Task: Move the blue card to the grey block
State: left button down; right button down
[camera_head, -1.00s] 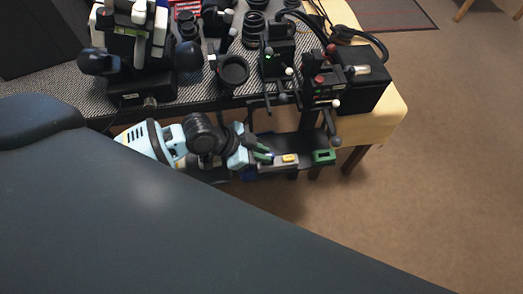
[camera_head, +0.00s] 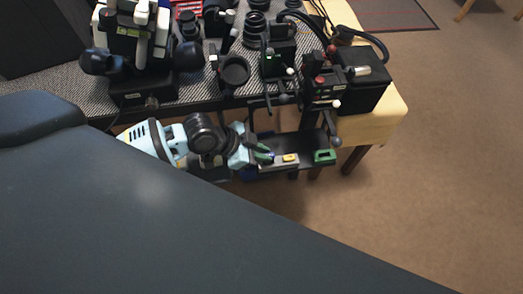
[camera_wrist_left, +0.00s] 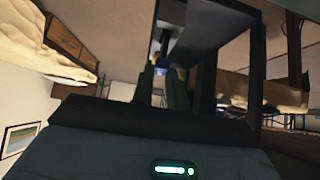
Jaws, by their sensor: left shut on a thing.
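My left gripper (camera_head: 268,154) is over a dark tray (camera_head: 308,140) at the front of the table. It is shut on the blue card, of which only a small blue bit (camera_head: 271,159) shows at the fingertips. In the left wrist view, blue (camera_wrist_left: 161,71) shows between the two fingers of the gripper (camera_wrist_left: 161,76). Just right of the fingertips is a light grey block (camera_head: 281,161) with a yellow piece (camera_head: 290,158) on it. Most of the card is hidden, and I cannot tell whether it touches the block. My right gripper is not in view.
A green frame-like piece (camera_head: 324,157) lies at the right end of the tray. Behind it stand a black device with rods (camera_head: 320,90) and a black box (camera_head: 362,90). Lens parts (camera_head: 233,71) and a microscope (camera_head: 140,60) stand on the table. Floor is clear to the right.

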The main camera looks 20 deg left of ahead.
aim_at(262, 163)
pick_arm(q)
jog(key=shift+f+b, duration=0.35)
jog(key=shift+f, duration=0.3)
jog(key=shift+f, duration=0.25)
dwell(0.8)
jog(key=shift+f+b, duration=0.3)
jog(key=shift+f, duration=0.1)
dwell(0.5)
jog(key=shift+f, duration=0.35)
dwell(0.4)
jog(key=c, duration=1.3)
grip_release()
